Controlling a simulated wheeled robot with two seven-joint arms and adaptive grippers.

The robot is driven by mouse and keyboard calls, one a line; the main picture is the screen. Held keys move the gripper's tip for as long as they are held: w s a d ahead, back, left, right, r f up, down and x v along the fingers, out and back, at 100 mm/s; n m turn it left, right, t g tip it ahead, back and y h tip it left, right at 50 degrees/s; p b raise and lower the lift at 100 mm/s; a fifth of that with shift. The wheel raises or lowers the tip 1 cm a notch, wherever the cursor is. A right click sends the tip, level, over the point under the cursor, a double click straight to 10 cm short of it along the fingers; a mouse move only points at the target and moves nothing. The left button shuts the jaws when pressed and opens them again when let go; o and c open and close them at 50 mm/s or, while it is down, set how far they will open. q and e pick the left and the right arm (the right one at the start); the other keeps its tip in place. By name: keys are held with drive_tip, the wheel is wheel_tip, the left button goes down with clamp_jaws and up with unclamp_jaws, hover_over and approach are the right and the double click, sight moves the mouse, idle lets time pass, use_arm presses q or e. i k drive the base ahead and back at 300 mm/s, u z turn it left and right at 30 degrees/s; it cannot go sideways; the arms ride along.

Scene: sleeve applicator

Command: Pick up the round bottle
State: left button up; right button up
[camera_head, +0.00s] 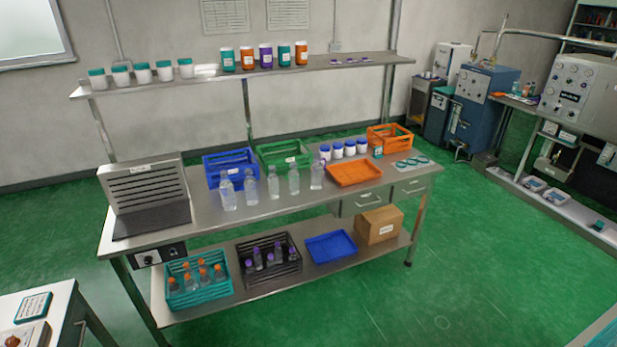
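Several clear bottles stand upright in a loose row on the steel bench, in front of the blue and green crates. From left to right I see a bottle (228,194), a second bottle (251,187), a third bottle (273,183), then one near the middle (294,180) and one at the right end (317,174). They are too small for me to tell which is the round bottle. Neither of my grippers is in view.
The bench (255,209) also holds a sleeve machine (147,190), a blue crate (231,165), a green crate (284,153), an orange tray (354,173) and white jars (337,150). A shelf (330,64) hangs above. Green floor (450,260) in front is clear.

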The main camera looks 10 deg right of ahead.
sight(226, 186)
drive_tip(key=z, duration=0.35)
drive_tip(key=i, duration=1.85)
drive_tip(key=u, duration=1.3)
drive_tip(key=i, duration=0.6)
drive_tip(key=u, duration=0.6)
